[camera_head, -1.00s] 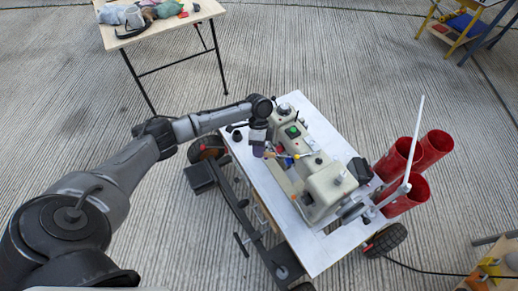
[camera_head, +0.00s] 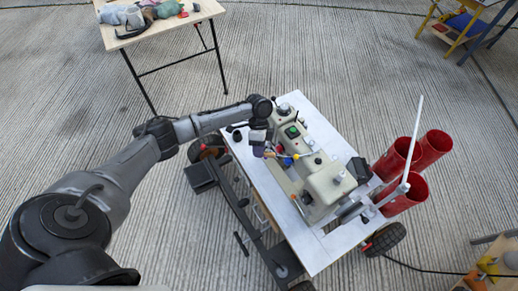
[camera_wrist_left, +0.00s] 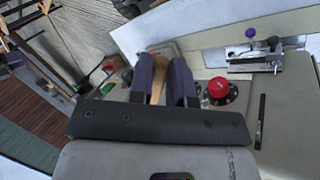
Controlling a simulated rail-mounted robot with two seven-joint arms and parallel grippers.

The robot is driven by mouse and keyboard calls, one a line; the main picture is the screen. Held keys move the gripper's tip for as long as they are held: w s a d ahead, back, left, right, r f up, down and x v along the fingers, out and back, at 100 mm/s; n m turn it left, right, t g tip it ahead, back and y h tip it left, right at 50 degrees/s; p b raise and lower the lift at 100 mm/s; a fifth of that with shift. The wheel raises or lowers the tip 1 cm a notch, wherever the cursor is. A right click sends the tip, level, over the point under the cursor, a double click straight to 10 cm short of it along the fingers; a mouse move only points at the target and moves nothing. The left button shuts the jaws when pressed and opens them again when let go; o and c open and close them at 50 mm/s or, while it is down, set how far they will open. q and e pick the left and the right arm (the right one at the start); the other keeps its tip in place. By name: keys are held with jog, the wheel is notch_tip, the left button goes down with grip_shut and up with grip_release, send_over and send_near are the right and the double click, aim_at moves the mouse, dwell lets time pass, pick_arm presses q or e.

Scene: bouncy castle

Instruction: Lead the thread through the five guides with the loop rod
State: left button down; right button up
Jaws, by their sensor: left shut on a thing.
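The beige sewing machine (camera_head: 322,182) stands on a white-topped cart (camera_head: 285,225). My left gripper (camera_head: 259,152) is over the machine's left side, with its purple fingers (camera_wrist_left: 162,82) pointing at it in the wrist view. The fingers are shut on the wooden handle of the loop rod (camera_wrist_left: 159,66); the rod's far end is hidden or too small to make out. Small blue and yellow parts (camera_head: 288,161) show beside the gripper. A purple ball (camera_wrist_left: 250,32) sits on a metal bracket in the wrist view. I cannot make out the thread or tell the guides apart. My right gripper is not in view.
A red-capped dial (camera_wrist_left: 219,90) is close to the right of the fingers. Red cylinders (camera_head: 401,161) and a slanted white rod (camera_head: 414,140) stand at the cart's right end. A cluttered table (camera_head: 160,28) stands at the back left. The floor between is clear.

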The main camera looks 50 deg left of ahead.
pick_arm(q)
jog(key=shift+s+a, duration=0.1)
jog(key=s+a, duration=0.1)
jog(key=s+a+p, duration=0.2)
jog(key=shift+a+f, duration=0.25)
jog(key=shift+a, duration=0.1)
dwell(0.6)
dwell(0.5)
